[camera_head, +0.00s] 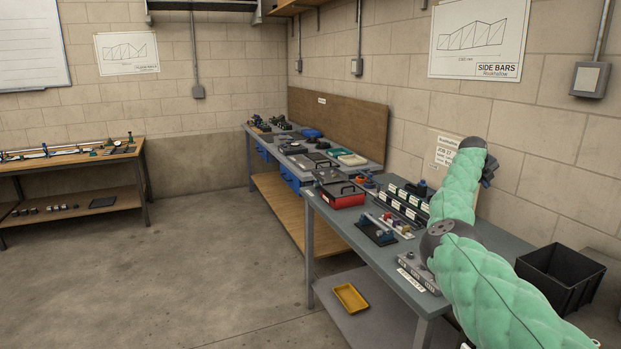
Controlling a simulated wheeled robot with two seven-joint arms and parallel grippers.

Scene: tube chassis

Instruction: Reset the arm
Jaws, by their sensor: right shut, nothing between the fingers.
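My right arm, in a pale green padded cover, comes in from the lower right of the head view. It bends at a dark joint and rises above the right-hand workbench (335,218). My right gripper (489,172) is a small dark shape at the raised end of the arm, in front of the block wall. It is shut and empty, and its fingertips are partly hidden by the wrist. It appears well clear of the bench top. My left arm and gripper are not in view.
A black bin (560,277) stands right of my right arm. A red toolbox (342,194), labelled racks (402,202) and a dark plate with blue parts (377,230) lie on the bench. A yellow tray (350,298) is on its lower shelf. The floor at left is clear.

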